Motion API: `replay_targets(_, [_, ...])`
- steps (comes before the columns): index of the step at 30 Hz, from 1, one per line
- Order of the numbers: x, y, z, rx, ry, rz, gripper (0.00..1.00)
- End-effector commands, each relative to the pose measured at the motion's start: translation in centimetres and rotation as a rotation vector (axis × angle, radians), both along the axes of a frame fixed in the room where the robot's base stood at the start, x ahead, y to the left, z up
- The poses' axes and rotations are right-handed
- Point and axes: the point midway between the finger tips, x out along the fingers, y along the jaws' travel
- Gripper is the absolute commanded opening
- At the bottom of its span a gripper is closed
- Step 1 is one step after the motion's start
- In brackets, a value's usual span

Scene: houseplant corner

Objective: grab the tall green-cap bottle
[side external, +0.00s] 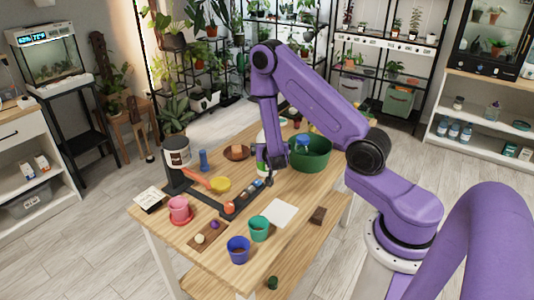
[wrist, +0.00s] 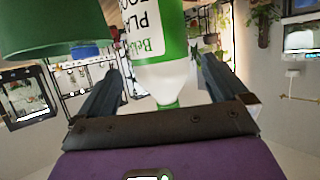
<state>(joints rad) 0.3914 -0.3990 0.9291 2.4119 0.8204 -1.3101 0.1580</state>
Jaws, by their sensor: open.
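The tall bottle (side external: 261,163) is white with a green label and stands upright on the table, partly hidden behind my gripper in the side view. In the wrist view the bottle (wrist: 158,40) appears upside down, with its green cap (wrist: 167,105) toward the palm. My gripper (wrist: 162,66) is open, with one finger on each side of the bottle in that view and visible gaps at both sides. In the side view my gripper (side external: 273,172) points down close beside the bottle; its fingertips are hard to make out.
A large green pot (side external: 318,157) with a blue item (side external: 302,143) stands just right of the bottle. A white sheet (side external: 280,213) lies in front.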

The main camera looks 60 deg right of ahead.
Motion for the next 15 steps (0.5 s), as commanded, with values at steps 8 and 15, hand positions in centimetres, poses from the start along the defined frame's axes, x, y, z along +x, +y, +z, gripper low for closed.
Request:
replay_targets(8, [1.8,-2.3,-1.2,-0.001,-0.001,-0.004,1.00])
replay_targets(15, [3.4,-4.1,-2.2,0.000,0.000,-0.002,1.00])
